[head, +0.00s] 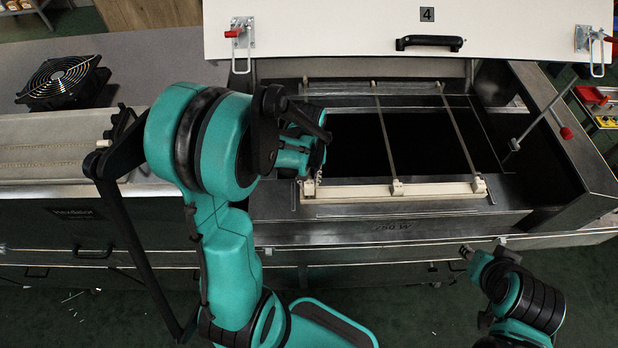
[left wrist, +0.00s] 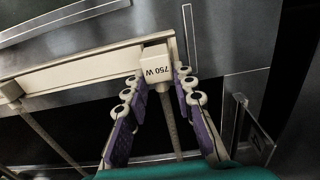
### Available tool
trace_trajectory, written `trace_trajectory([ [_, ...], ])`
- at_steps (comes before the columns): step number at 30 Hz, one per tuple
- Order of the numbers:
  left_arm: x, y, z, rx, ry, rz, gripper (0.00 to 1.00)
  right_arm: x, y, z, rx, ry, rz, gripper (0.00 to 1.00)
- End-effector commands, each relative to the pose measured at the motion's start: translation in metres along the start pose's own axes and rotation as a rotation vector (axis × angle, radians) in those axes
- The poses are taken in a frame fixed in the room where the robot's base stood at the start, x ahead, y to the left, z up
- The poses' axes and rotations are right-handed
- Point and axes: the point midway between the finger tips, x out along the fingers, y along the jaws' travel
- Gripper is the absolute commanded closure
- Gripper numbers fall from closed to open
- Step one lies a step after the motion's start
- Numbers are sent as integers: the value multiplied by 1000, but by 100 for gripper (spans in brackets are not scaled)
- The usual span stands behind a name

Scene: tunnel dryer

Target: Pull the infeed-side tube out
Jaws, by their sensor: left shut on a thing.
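The infeed-side tube (left wrist: 171,125) is the leftmost of three thin tubes in the open dryer in the head view. Its cream end block, marked 750 W (left wrist: 155,68), sits at the end of the cream front rail (head: 350,194). My left gripper (left wrist: 161,80) is shut on this end block, with its purple, white-knobbed fingers on either side. In the head view my left wrist hides much of the infeed-side tube. The middle tube (head: 384,135) and the right tube (head: 460,130) span from the back rail to the front rail. My right gripper (head: 466,253) is low at the right, clear of the dryer opening.
The lid (head: 350,30), marked 4, stands open behind the chamber. A black fan (head: 62,80) and a belt (head: 60,145) are at the left. The front steel ledge (head: 420,210) is clear.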

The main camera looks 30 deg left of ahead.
Motion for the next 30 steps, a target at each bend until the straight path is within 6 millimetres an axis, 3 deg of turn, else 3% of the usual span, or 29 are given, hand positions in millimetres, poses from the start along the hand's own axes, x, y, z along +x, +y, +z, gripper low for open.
trace_trajectory([
  [10, -3, 0, 0, 0, 0, 0, 100, -2, 0, -1, 0, 0, 0, 70],
  [24, -41, 0, 0, 0, 0, 0, 100, -25, 0, -18, 0, 0, 0, 70],
  [30, -43, 0, 0, 0, 0, 0, 100, -25, 0, -18, 0, 0, 0, 70],
])
